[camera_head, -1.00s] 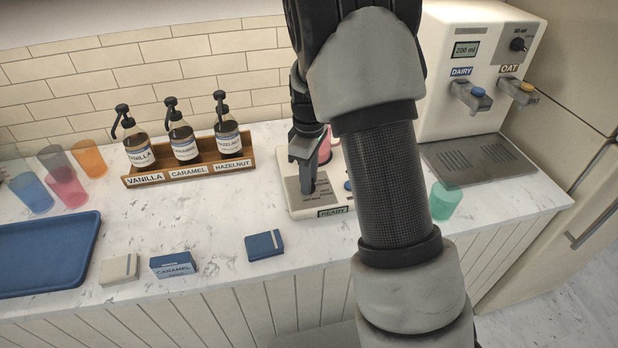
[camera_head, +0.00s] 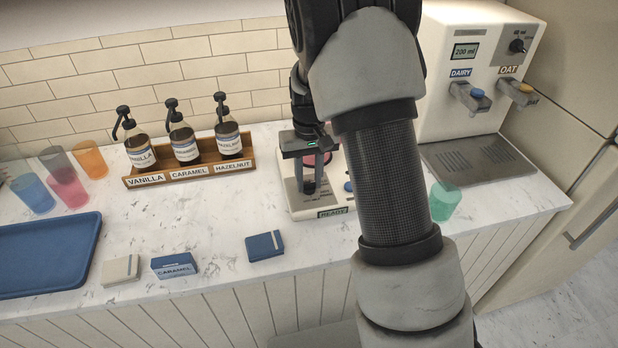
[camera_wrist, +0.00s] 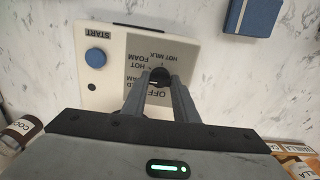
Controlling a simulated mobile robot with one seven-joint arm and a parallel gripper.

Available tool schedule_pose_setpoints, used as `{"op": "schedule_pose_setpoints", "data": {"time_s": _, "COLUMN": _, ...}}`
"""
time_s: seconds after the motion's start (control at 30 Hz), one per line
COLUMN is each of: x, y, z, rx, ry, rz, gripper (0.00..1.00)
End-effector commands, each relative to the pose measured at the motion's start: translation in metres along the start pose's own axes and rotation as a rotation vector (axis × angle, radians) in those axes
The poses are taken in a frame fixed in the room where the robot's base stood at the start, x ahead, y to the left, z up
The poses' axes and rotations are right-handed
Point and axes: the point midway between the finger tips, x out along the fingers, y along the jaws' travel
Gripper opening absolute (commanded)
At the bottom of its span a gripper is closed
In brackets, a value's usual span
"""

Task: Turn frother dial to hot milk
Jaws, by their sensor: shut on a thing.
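The frother (camera_head: 297,203) is a white unit with a grey panel and a READY display, partly hidden behind my arm in the head view. In the wrist view, its panel (camera_wrist: 113,42) shows the upside-down labels START, HOT MILK, HOT FOAM and OFF. A blue START button (camera_wrist: 97,57) is at the left. The small black dial (camera_wrist: 159,74) sits between my fingertips. My gripper (camera_wrist: 160,82) is shut on the dial, pointing down over the panel. It also shows in the head view (camera_head: 308,188). The dial's pointer direction cannot be told, as the fingers cover part of it.
A syrup rack (camera_head: 190,174) with bottles stands left of the frother. A dark blue box (camera_head: 265,246) lies in front. A green cup (camera_head: 444,200) and the milk dispenser (camera_head: 440,110) stand to the right. The countertop is clear between rack and boxes.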

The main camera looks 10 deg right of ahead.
Motion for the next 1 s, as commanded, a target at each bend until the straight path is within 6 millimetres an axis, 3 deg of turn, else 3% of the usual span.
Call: {"op": "schedule_pose_setpoints", "data": {"time_s": 1.0, "x": -0.0032, "y": -0.0001, "z": -0.0015, "rx": 0.966, "ry": 0.004, "rz": -0.001, "gripper": 0.04}}
